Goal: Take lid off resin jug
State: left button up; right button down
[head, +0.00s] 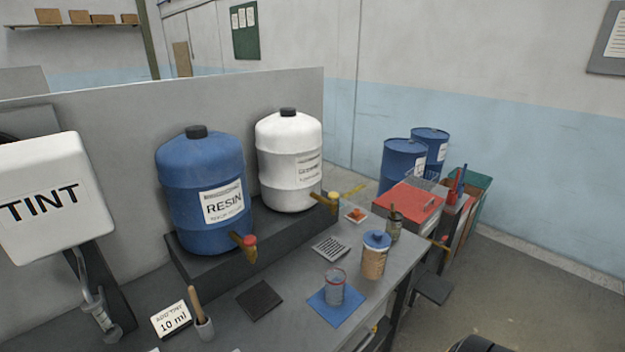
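The large blue drum labelled RESIN (180,190) stands upright on a dark raised plinth, with a black cap (196,131) on top and a tap with a red knob (249,240) low on its front. A smaller tan container (373,264) stands on the bench to the right with a blue lid (376,239) seated on it; I cannot read a label on it. A clear cup with a reddish rim (334,288) stands on a blue mat (322,306). Neither of my grippers is in view.
A white drum (290,160) stands beside the blue one. A TINT dispenser (42,205) hangs at left. A pestle-like stick in a small pot (203,325), a dark pad (259,300) and a brush can (394,226) are on the bench. A red-topped unit (408,201) stands beyond.

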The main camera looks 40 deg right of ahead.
aim_at(375, 238)
jog(key=l+z, duration=0.15)
jog(key=z, duration=2.05)
